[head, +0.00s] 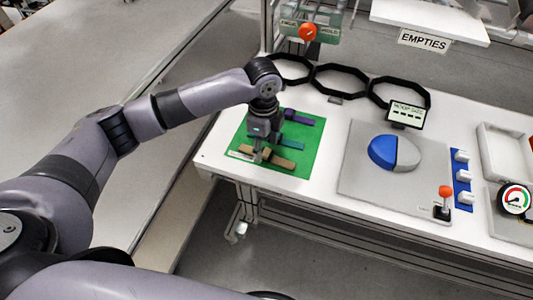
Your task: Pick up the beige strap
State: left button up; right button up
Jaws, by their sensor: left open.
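The beige strap (283,163) lies on the green mat (305,158), near the mat's front edge. My left gripper (261,157) points down right at the strap, over its left part. Its fingers are open and hide some of the strap. The picture is too small to tell whether the fingers touch it. My right gripper is out of view.
A teal strap (293,142) and a purple strap (300,118) lie behind on the mat. To the right are a grey plate (360,180) with a blue and grey shell (383,151), and a red-knobbed lever (445,191). Black rings (341,67) stand at the back.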

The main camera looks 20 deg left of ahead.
pick_arm(q)
notch_tip(320, 180, down, 2)
jog(key=shift+f, duration=0.15)
grip_shut()
dwell(0.7)
